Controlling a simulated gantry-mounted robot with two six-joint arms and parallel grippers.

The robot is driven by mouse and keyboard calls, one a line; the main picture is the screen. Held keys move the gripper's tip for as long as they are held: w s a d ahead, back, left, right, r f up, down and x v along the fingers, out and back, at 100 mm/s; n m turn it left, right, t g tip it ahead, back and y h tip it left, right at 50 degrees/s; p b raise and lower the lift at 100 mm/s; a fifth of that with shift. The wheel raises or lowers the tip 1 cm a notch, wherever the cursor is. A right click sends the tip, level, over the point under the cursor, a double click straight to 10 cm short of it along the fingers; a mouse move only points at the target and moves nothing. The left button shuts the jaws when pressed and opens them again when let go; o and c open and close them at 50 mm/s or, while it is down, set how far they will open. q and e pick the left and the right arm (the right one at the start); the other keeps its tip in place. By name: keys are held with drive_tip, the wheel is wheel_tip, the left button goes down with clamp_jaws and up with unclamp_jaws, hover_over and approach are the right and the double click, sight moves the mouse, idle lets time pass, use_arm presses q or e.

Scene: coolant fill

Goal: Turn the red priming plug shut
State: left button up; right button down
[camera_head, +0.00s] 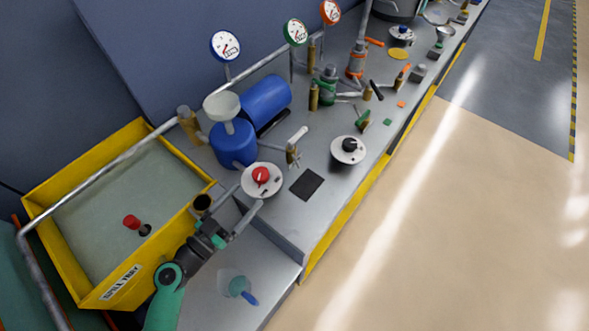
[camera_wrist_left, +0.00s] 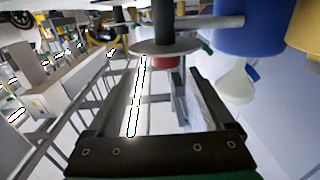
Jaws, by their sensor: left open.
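The red priming plug (camera_head: 261,175) sits on a round white plate (camera_head: 251,188) on the grey bench, in front of the blue pump body. My left gripper (camera_head: 251,193) is open and empty, its two fingers reaching toward the near edge of that plate. In the left wrist view, a red part (camera_wrist_left: 172,63) shows beyond and between the spread fingertips (camera_wrist_left: 167,68), under a pale disc. The fingers appear apart from the plug; exact contact cannot be told. My right gripper is not in view.
A yellow spill tray (camera_head: 191,218) is at left, with a red cap (camera_head: 131,221) inside. A blue pump (camera_head: 233,146) with a funnel (camera_head: 222,106) stands behind the plug. A black knob (camera_head: 349,145) sits to the right.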

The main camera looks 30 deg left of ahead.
sight(266, 169)
use_arm(q)
drive_tip(key=shift+w+a, duration=0.3)
drive_tip(key=shift+a, duration=0.2)
drive_tip(key=w, duration=1.1)
drive_tip(key=shift+d+p, duration=0.15)
drive_tip(key=shift+p, duration=0.25)
drive_tip(key=shift+c, duration=0.3)
drive_tip(key=c, duration=1.3)
